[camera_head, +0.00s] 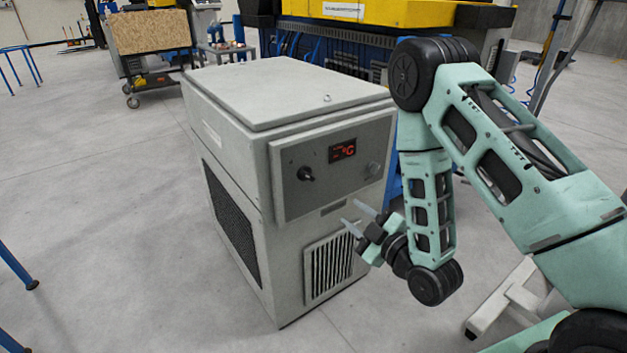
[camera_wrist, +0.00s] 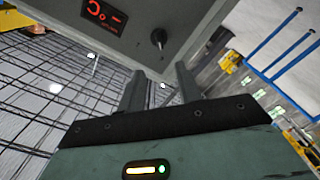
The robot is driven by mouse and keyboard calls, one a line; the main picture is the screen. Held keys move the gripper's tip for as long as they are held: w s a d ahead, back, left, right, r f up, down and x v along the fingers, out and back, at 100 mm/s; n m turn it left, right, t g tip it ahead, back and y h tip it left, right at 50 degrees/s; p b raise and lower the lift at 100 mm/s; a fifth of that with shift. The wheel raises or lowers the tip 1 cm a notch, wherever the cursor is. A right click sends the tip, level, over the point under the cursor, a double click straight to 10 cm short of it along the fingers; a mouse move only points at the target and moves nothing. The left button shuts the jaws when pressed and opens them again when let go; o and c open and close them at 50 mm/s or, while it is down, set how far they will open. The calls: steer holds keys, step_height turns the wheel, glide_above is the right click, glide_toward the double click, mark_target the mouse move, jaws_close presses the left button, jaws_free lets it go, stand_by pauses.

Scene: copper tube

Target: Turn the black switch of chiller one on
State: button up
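The chiller (camera_head: 290,90) is a grey box standing on the floor, with a control panel (camera_head: 335,185) on its front. The black switch (camera_head: 305,173) is a small knob on the left part of that panel. A red lit display (camera_head: 342,150) sits to its right. My gripper (camera_head: 354,220) is in front of the chiller, below and right of the switch, apart from it. Its two fingers are spread with nothing between them. In the wrist view the switch (camera_wrist: 158,38) shows just beyond the fingertips of my gripper (camera_wrist: 160,78), and the red display (camera_wrist: 103,15) shows upper left.
A vent grille (camera_head: 330,266) is below the panel. A blue and yellow machine (camera_head: 350,30) stands behind the chiller. A wheeled cart (camera_head: 150,35) stands at the back left. The floor left of the chiller is clear, with blue legs (camera_head: 18,265) at the left edge.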

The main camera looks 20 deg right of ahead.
mark_target(310, 178)
steer(key=p+x, duration=0.1)
steer(key=x, duration=0.9)
steer(key=p+x, duration=0.1)
steer(key=x, duration=0.5)
steer(key=shift+w+r+p, duration=0.1)
steer(key=shift+r+p, duration=0.15)
steer(key=shift+p, duration=0.05)
jaws_close()
